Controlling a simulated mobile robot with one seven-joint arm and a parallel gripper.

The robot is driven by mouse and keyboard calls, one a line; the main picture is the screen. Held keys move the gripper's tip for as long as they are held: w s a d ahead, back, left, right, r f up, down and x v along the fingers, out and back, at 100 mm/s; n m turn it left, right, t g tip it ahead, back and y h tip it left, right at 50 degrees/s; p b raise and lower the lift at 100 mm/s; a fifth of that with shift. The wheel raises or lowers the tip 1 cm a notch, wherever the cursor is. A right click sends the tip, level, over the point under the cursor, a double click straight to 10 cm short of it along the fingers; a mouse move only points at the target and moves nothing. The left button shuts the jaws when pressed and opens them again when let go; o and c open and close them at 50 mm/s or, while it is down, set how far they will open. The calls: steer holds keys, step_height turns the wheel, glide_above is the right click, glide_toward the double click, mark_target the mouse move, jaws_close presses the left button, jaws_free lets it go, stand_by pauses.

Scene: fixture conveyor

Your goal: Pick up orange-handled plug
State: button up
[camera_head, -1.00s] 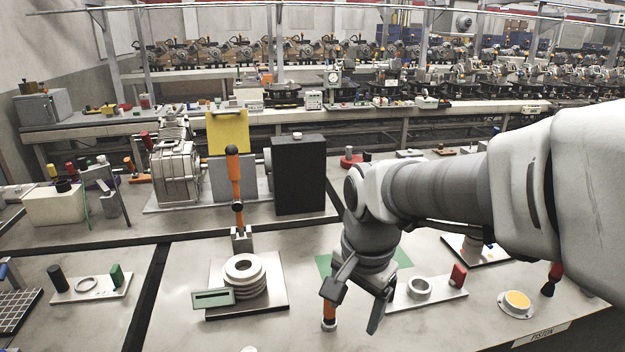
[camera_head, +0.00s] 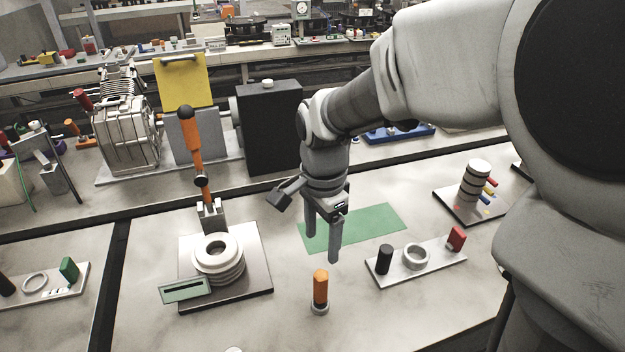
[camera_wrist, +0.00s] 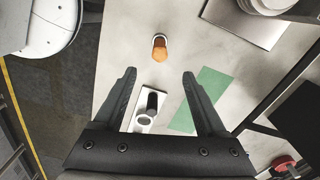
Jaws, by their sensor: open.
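The orange-handled plug (camera_head: 320,287) stands upright on the light bench top, its orange handle above a grey metal base. It also shows in the wrist view (camera_wrist: 160,49), ahead of the fingertips and roughly centred between them. My gripper (camera_head: 322,246) is open and empty, above and behind the plug in the head view, with its fingers pointing down. In the wrist view both fingers (camera_wrist: 159,73) are spread wide, and the plug is apart from them.
A green mat (camera_head: 368,226) lies behind the gripper. A tray (camera_head: 432,270) with a black cylinder, ring and red block is to the right. A plate (camera_head: 255,290) with stacked rings and an orange-handled lever (camera_head: 193,150) stands left. The bench around the plug is clear.

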mark_target(320, 291)
step_height(320, 291, down, 18)
steer(key=shift+d+r+b, duration=0.1)
steer(key=shift+r+b, duration=0.15)
steer(key=shift+b, duration=0.55)
jaws_close()
steer(key=shift+r, duration=0.1)
stand_by(1.1)
